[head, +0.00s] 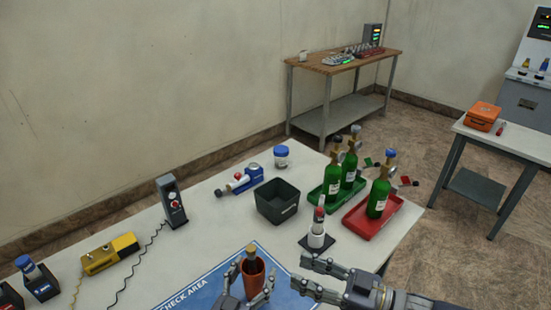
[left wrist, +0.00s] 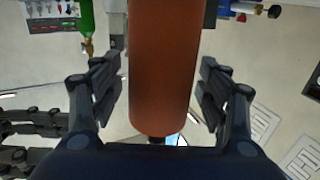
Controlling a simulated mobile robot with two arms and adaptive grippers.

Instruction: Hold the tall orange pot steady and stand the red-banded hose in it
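The tall orange pot (head: 260,284) stands on the blue check-area mat at the front of the table. A dark, brownish-topped piece (head: 251,252) sticks up from its mouth; I see no red band on it. My left gripper (head: 248,294) has its fingers on both sides of the pot. In the left wrist view the pot (left wrist: 165,70) is between the fingers, with narrow gaps showing. My right gripper (head: 308,274) is open and empty, right of the pot. I cannot surely pick out the red-banded hose.
A white, red-topped item (head: 317,236) stands on a dark base behind my right gripper. Behind are a black bin (head: 278,205), a green tray (head: 318,196) and a red tray (head: 362,222) with green cylinders. A yellow device (head: 108,255) and a dark handset (head: 171,203) are at left.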

